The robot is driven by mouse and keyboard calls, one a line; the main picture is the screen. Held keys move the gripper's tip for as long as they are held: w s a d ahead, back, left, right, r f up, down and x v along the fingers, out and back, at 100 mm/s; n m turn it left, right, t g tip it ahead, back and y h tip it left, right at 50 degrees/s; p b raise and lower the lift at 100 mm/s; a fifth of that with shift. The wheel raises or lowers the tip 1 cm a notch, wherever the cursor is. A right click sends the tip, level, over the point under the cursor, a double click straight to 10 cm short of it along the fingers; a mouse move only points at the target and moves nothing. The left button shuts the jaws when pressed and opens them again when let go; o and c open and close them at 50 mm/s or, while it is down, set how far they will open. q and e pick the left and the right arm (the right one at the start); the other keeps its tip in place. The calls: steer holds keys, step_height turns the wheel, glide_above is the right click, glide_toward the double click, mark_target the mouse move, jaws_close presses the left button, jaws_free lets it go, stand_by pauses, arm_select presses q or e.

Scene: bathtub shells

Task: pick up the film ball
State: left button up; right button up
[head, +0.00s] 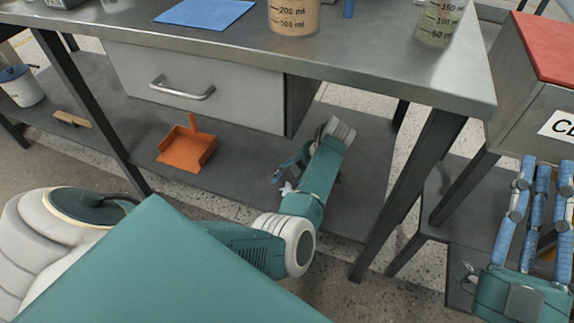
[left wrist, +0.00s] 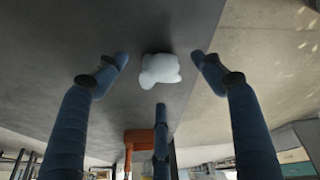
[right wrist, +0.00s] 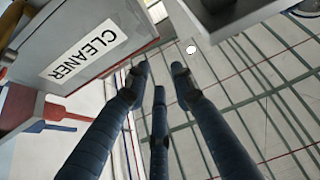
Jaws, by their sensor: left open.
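The film ball is a small crumpled white lump (left wrist: 160,69) on the grey lower shelf in the left wrist view. In the head view, a bit of white (head: 287,188) shows beside my left gripper (head: 282,178), mostly hidden by it. My left gripper (left wrist: 160,75) is open under the table, its fingers spread around the ball's position without visibly closing on it. My right gripper (head: 541,170) is at the right edge of the head view, with its fingers apart and empty; it also shows in the right wrist view (right wrist: 159,78).
The drawer (head: 195,88) and metal tabletop (head: 400,75) are above my left arm. An orange dustpan (head: 187,147) lies left on the shelf (head: 235,165). A table leg (head: 410,190) stands to the right. A box labelled CLEANER (right wrist: 90,50) is near my right gripper.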

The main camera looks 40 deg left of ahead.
arm_select(q)
steer(key=shift+b+x, duration=0.45)
steer(key=shift+x, duration=0.4)
arm_select(e)
steer(key=s+r+t+y, duration=0.1)
steer(key=s+r+t, duration=0.2)
steer(key=s+r, duration=0.1)
steer(key=shift+d+r, duration=0.3)
steer(key=shift+r, duration=0.1)
arm_select(q)
steer(key=shift+c, duration=0.5)
arm_select(e)
steer(key=shift+s, duration=0.1)
arm_select(q)
steer(key=c, duration=1.2)
